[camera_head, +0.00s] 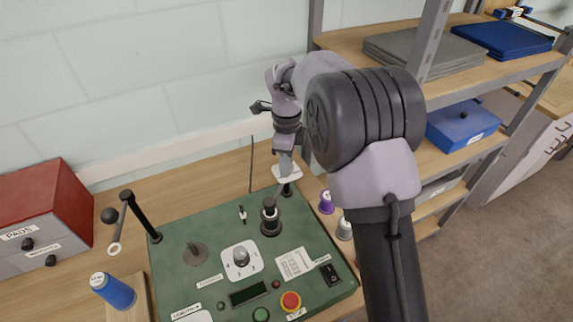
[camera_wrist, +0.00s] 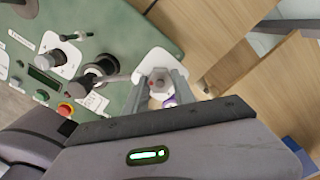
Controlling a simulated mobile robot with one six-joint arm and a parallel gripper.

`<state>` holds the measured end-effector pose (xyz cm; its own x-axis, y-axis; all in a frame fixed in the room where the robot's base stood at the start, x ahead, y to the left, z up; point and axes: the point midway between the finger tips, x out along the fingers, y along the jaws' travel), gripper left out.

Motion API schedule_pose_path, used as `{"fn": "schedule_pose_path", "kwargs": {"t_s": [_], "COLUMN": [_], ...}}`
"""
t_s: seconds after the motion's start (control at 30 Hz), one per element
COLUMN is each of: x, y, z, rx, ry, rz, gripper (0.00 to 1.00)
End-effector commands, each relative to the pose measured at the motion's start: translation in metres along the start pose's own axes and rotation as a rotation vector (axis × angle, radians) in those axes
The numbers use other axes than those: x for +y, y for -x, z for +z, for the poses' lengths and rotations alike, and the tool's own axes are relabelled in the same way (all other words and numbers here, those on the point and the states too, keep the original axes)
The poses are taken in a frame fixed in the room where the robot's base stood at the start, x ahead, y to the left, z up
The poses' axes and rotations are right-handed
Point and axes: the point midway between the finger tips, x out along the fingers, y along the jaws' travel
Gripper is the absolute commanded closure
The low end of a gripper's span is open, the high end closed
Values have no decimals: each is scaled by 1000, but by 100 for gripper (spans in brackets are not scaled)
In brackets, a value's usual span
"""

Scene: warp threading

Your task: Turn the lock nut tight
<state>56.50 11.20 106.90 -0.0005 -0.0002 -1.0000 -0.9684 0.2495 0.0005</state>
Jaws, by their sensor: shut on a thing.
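My gripper (camera_head: 285,158) points down over a white plate (camera_head: 283,175) at the back right corner of the green panel (camera_head: 215,265). In the wrist view my gripper (camera_wrist: 160,84) has a finger on each side of a small grey nut-like piece (camera_wrist: 158,86), which I take for the lock nut. The fingers are shut on it, above the white plate (camera_wrist: 150,62). In the head view the fingers hide the piece. A dark post (camera_head: 287,190) stands under the plate. How tight the nut sits cannot be told.
A black spindle (camera_head: 270,218), a knob dial (camera_head: 241,260) and buttons, including a red one (camera_head: 290,301), stand on the panel. Purple (camera_head: 326,203) and grey (camera_head: 344,229) spools stand right of it.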

Motion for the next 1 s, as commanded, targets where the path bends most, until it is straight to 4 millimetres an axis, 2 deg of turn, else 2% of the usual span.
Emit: {"fn": "schedule_pose_path", "kwargs": {"t_s": [0.33, 0.9, 0.93, 1.0], "x": [-1, -1, -1, -1], "y": [2, 2, 2, 2], "z": [0, 0, 0, 0], "rx": [-2, -3, -3, -2], "ry": [-128, -154, -153, -153], "rz": [-4, -4, -4, -4], "gripper": [100, 100, 63, 49]}}
